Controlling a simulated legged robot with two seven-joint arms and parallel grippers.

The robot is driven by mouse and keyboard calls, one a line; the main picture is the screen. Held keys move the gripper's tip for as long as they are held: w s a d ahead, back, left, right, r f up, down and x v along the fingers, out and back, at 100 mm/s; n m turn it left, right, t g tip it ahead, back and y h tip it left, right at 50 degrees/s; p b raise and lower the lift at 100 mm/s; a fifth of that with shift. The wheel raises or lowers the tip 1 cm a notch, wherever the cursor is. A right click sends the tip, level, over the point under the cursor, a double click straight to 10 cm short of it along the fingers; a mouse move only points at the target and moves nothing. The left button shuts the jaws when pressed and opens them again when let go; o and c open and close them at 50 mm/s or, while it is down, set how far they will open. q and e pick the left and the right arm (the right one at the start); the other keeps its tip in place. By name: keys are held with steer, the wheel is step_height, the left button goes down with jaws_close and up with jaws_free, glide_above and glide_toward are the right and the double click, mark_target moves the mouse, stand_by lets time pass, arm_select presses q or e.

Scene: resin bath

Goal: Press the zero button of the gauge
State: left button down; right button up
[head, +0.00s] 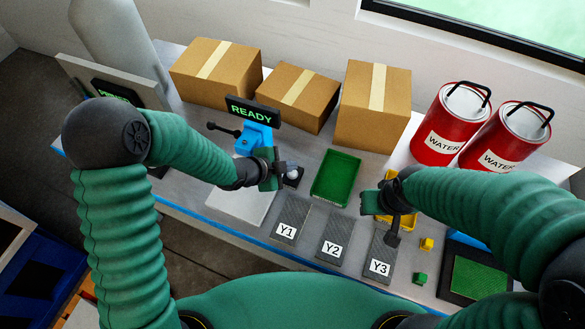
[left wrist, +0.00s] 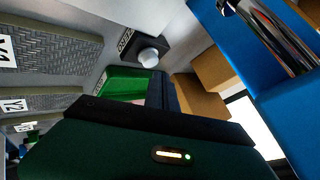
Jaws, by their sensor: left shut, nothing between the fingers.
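The gauge (head: 253,138) is a blue device with a black display reading READY in green, at the middle of the bench in the head view. A white round button (head: 293,172) on a small dark base stands to its lower right. In the left wrist view the white button (left wrist: 148,57) sits on its dark base, with a small label beside it. My left gripper (head: 278,170) is shut and empty, just left of the button; whether it touches cannot be told. My right gripper (head: 391,232) is over the right part of the bench, its fingers unclear.
A green tray (head: 336,178) lies right of the button, and a yellow tray (head: 408,221) is partly behind my right gripper. Plates Y1 (head: 291,217), Y2 (head: 333,233) and Y3 (head: 380,247) lie in front. Cardboard boxes (head: 215,67) and red water cans (head: 440,135) stand behind.

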mark_target(290, 174)
arm_select(q)
step_height(290, 174, up, 5)
steer(key=p, duration=0.4)
steer(key=shift+r+p, duration=0.1)
steer(key=shift+p, duration=0.2)
stand_by(0.3)
stand_by(0.4)
